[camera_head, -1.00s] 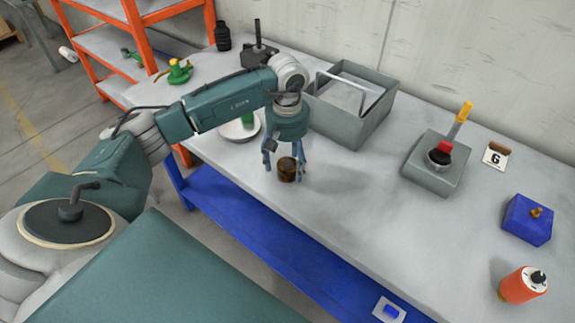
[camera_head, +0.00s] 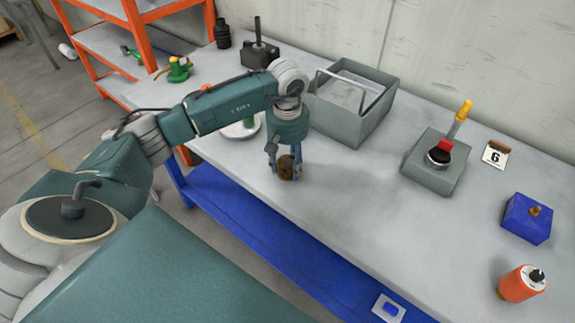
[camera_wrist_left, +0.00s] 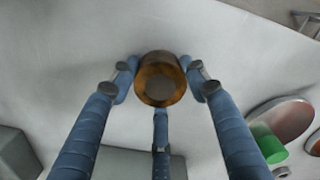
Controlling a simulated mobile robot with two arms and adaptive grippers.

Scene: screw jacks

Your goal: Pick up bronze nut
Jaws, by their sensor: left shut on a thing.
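The bronze nut (camera_head: 287,168) is a short brown cylinder with a hole, near the front edge of the grey workbench. My left gripper (camera_head: 285,172) points down over it, with its fingers on the nut's sides. In the left wrist view the nut (camera_wrist_left: 161,79) sits between the blue fingertips of the left gripper (camera_wrist_left: 160,82), which are shut on it. The nut is low at the bench top; I cannot tell whether it touches the surface. My right gripper is not in view.
A grey open bin (camera_head: 352,125) stands behind the gripper, and a white dish (camera_head: 238,131) is left of it. A grey block with a red and black part (camera_head: 433,172), a blue block (camera_head: 526,220) and an orange cylinder (camera_head: 520,284) are to the right. Bench centre is clear.

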